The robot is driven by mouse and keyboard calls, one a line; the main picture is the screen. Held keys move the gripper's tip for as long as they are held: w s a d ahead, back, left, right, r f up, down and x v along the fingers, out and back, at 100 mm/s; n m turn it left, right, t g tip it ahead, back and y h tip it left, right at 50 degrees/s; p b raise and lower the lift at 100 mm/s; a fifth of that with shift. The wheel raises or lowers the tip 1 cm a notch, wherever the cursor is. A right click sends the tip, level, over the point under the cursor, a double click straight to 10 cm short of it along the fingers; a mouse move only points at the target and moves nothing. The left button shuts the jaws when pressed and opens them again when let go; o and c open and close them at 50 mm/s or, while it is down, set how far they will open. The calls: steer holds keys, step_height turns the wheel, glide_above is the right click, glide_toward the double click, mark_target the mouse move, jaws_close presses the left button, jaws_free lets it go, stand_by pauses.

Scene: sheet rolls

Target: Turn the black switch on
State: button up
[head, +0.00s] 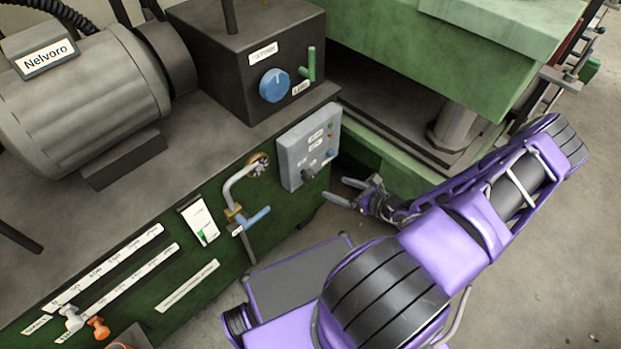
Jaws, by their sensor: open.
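The black switch (308,174) is a small dark knob low on the front of a grey control box (300,146). The box is fixed to the green machine's front and also carries small labels and a few coloured dots. The switch's exact setting is too small to read. My gripper (340,191) is just right of and slightly below the switch, with its two grey fingers apart and pointing left. It looks empty, and I cannot tell from this view how far its tips are from the box. My purple arm comes in from the lower right.
A pipe with a blue-handled valve (257,217) sticks out left of the box. Above are a dark block with a blue dial (274,85) and a green lever (309,64). A grey motor (85,90) stands at upper left. Floor at right is clear.

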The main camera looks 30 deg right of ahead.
mark_target(313, 179)
steer(key=b+x, duration=0.1)
steer(key=x, duration=1.1)
steer(key=shift+w+f, duration=0.1)
steer(key=shift+f, duration=0.05)
steer(key=c, duration=1.4)
steer(key=shift+b, duration=0.3)
